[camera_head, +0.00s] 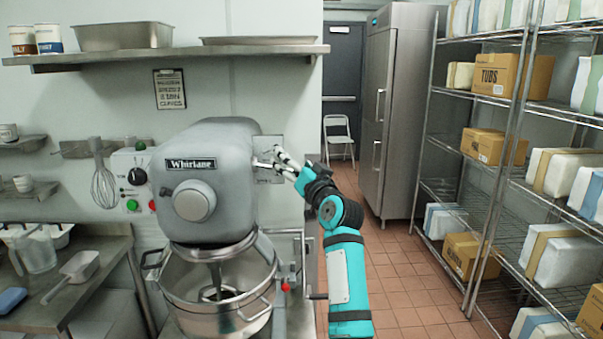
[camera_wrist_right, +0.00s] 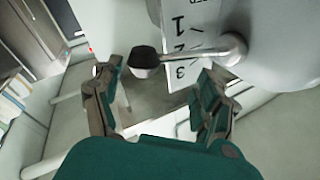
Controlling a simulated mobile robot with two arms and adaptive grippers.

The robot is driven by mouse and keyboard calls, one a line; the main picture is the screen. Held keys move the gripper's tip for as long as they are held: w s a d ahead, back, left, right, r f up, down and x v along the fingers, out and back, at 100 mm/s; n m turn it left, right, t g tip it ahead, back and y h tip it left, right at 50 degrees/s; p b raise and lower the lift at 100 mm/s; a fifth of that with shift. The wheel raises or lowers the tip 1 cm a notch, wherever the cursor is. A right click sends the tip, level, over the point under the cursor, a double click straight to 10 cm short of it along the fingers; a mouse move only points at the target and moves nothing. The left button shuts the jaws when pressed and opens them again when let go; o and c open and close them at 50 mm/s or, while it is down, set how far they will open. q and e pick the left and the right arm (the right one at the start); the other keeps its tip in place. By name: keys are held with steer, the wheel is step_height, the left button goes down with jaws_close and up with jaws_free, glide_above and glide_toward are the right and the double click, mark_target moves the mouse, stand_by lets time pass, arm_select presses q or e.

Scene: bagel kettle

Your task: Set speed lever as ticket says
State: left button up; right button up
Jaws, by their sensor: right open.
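The grey Whirlane mixer (camera_head: 210,180) stands left of centre in the head view. Its speed lever (camera_wrist_right: 190,54), a metal rod with a black knob (camera_wrist_right: 144,57), shows in the right wrist view. The rod crosses a white number plate (camera_wrist_right: 190,25) marked 1, 2 and 3, appearing between 2 and 3; the exact setting is unclear from this angle. My right gripper (camera_head: 279,161) is open at the mixer's right side. In the right wrist view its fingertips (camera_wrist_right: 160,75) spread either side of the knob, without clear contact. My left gripper is out of view.
A steel bowl (camera_head: 222,290) sits under the mixer head. A shelf (camera_head: 180,56) runs above. Wire racks (camera_head: 480,190) stand at right, with clear floor (camera_head: 400,270) between.

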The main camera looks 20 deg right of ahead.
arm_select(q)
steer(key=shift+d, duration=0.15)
arm_select(e)
steer(key=s+d+f, duration=0.1)
steer(key=s+f, duration=0.1)
steer(key=s, duration=0.9)
steer(key=shift+s, duration=0.15)
steer(key=shift+f, duration=0.1)
steer(key=shift+c, duration=0.2)
